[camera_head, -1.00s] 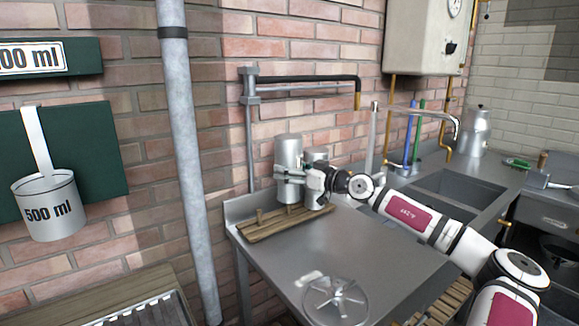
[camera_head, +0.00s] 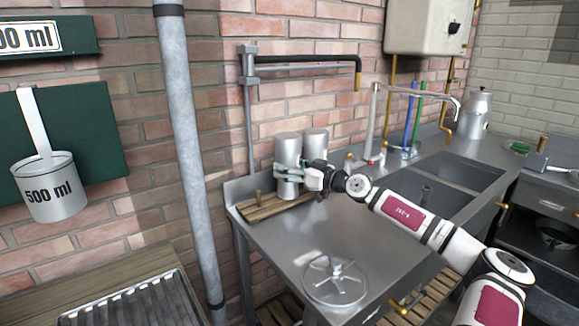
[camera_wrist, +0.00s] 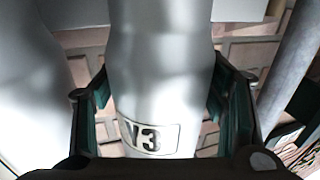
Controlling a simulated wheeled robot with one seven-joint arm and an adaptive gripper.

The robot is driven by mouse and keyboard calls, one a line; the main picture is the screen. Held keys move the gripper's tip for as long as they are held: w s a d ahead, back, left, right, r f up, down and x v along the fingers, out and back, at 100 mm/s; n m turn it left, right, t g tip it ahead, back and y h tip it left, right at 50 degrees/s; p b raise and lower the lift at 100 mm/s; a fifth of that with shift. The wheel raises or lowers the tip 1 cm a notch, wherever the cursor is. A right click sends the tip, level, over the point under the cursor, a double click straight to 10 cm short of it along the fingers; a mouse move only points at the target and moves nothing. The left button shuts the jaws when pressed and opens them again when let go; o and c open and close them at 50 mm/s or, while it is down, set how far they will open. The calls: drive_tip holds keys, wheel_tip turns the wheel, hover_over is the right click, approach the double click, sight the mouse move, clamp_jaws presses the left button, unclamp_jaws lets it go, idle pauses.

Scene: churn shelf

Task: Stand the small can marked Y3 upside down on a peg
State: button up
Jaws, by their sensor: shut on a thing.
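My gripper (camera_head: 289,172) is shut around the side of a silvery can (camera_head: 288,150). In the wrist view the can (camera_wrist: 160,75) stands between the two dark green fingers, and its label (camera_wrist: 150,138) reads as Y3, its first letter partly hidden. The can is upright in line, its lower end at the wooden peg rack (camera_head: 250,211) on the steel counter. One bare peg (camera_head: 258,196) shows left of it. Whether a peg is inside the can is hidden, and I cannot tell which end is up.
A second silvery can (camera_head: 316,142) stands close behind, to the right. A wheel-shaped stand (camera_head: 335,281) is at the counter's front. A tap (camera_head: 455,104), a sink (camera_head: 455,172) and a jug (camera_head: 476,113) lie to the right. The counter's middle is clear.

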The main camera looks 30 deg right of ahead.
drive_tip(key=shift+f, duration=0.25)
idle(0.4)
drive_tip(key=o, duration=1.4)
drive_tip(key=shift+c, duration=0.2)
drive_tip(key=v, duration=1.2)
